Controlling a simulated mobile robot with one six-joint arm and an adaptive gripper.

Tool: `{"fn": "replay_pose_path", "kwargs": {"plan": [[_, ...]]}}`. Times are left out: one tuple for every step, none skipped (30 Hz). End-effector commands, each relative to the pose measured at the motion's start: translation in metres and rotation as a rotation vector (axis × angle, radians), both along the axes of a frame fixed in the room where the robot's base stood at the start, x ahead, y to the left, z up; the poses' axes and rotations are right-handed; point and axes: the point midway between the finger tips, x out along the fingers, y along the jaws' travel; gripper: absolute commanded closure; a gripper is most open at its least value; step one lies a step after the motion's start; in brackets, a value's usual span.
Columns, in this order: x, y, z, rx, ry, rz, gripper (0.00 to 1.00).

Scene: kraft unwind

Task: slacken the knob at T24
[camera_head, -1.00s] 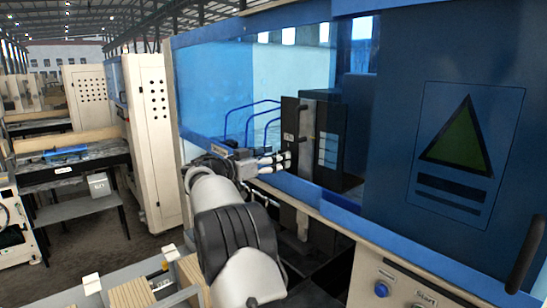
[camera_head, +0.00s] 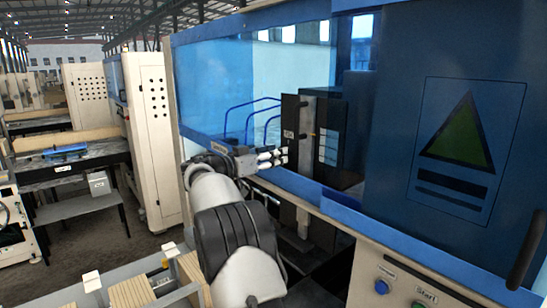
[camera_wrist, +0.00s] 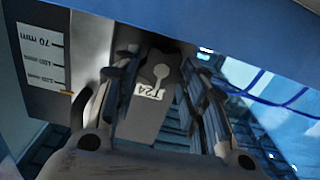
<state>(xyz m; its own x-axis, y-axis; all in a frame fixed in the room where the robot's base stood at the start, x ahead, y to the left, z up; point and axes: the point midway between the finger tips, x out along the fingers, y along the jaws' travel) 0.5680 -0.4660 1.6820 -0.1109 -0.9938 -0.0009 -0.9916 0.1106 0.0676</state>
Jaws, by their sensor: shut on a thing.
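A grey plate labelled T24 (camera_wrist: 148,92) with a pale knob-shaped mark shows between my fingers in the wrist view. My gripper (camera_wrist: 163,78) is shut on the knob at T24, with one finger on each side of the plate. The knob itself is hard to make out there, hidden by the dark fingers. In the head view my gripper (camera_head: 277,157) reaches to the dark block (camera_head: 298,112) inside the blue machine's opening. The knob cannot be told apart in that view.
A scale plate marked 70 mm (camera_wrist: 43,48) is at the left in the wrist view. A blue edge (camera_wrist: 215,25) crosses above my fingers. In the head view, blue hoses (camera_head: 250,112) rise behind my gripper. A blue door (camera_head: 460,130) with a green triangle stands at right.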

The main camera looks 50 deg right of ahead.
Motion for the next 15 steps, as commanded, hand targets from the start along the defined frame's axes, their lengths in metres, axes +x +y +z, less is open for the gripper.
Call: {"fn": "replay_pose_path", "kwargs": {"plan": [[0.0002,0.0001,-0.0026,0.003,0.040,0.000,0.84],[0.0004,0.0001,-0.0029,0.007,0.070,0.000,0.84],[0.0007,0.0000,-0.0028,0.011,0.111,0.000,0.84],[0.0009,-0.0001,-0.0026,0.015,0.142,0.000,0.84],[0.0012,-0.0001,-0.0024,0.018,0.173,0.000,0.84],[0.0014,-0.0002,-0.0022,0.023,0.211,0.000,0.84],[0.0016,-0.0002,-0.0019,0.025,0.237,0.000,0.84],[0.0018,-0.0002,-0.0015,0.027,0.260,0.000,0.84],[0.0019,-0.0002,-0.0011,0.030,0.285,0.000,0.85],[0.0020,-0.0002,-0.0009,0.032,0.301,0.000,0.85],[0.0020,-0.0003,-0.0006,0.033,0.312,0.000,0.85],[0.0021,-0.0003,-0.0004,0.034,0.324,0.000,0.85],[0.0021,-0.0003,-0.0002,0.035,0.328,0.000,0.85],[0.0021,-0.0003,-0.0001,0.035,0.331,0.000,0.85],[0.0021,-0.0003,0.0001,0.035,0.332,0.000,0.85]]}}
